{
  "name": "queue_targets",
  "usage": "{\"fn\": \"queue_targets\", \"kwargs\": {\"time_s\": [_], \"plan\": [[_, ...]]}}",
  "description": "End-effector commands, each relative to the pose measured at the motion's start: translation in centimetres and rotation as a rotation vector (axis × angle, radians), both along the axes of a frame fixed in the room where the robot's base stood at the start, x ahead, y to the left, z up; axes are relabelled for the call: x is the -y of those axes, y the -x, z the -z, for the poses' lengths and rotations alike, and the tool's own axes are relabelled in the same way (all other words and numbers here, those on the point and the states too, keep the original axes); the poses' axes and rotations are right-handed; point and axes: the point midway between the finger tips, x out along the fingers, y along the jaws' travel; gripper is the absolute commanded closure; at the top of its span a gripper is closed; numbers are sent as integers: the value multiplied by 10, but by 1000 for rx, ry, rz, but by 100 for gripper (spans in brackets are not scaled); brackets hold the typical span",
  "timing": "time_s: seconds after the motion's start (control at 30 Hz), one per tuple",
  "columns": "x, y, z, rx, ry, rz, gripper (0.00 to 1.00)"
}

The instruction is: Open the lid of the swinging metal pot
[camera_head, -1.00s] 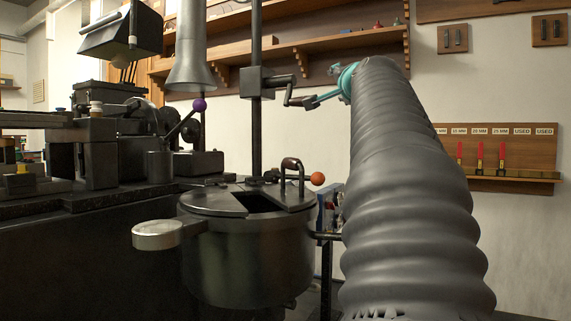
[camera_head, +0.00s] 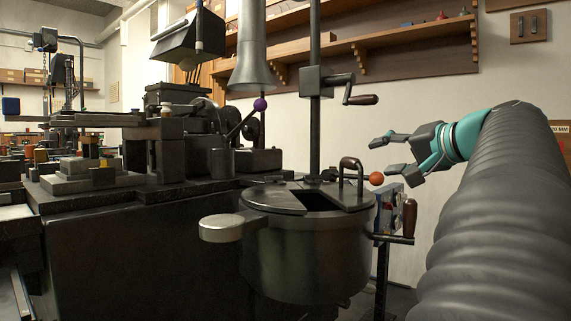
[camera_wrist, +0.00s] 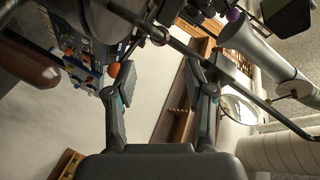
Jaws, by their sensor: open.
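The metal pot (camera_head: 300,262) hangs beside the dark machine in the head view. Its lid (camera_head: 275,199) lies on top, with a dark opening in it and an upright curved handle (camera_head: 351,168) on its right side. An orange ball (camera_head: 376,179) shows just right of the handle; it also shows in the wrist view (camera_wrist: 114,70). My gripper (camera_head: 378,157) is open and empty, to the right of the lid handle and apart from it. In the wrist view my gripper's two fingers (camera_wrist: 163,80) are spread with nothing between them.
A crank with a brown grip (camera_head: 362,99) sticks out from the upright post above the pot. A brown-handled bar (camera_head: 409,218) stands right of the pot. A grey funnel (camera_head: 251,50) hangs above left. Bare wall lies behind my gripper.

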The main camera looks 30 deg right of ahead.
Motion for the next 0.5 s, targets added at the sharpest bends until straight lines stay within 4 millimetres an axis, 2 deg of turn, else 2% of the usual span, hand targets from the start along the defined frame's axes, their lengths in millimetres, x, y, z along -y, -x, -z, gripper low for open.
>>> {"fn": "queue_targets", "kwargs": {"time_s": [0.3,0.5], "plan": [[-2,-59,13,-1,-2,-5,46],[-2,-90,20,-2,-1,-2,46]]}}
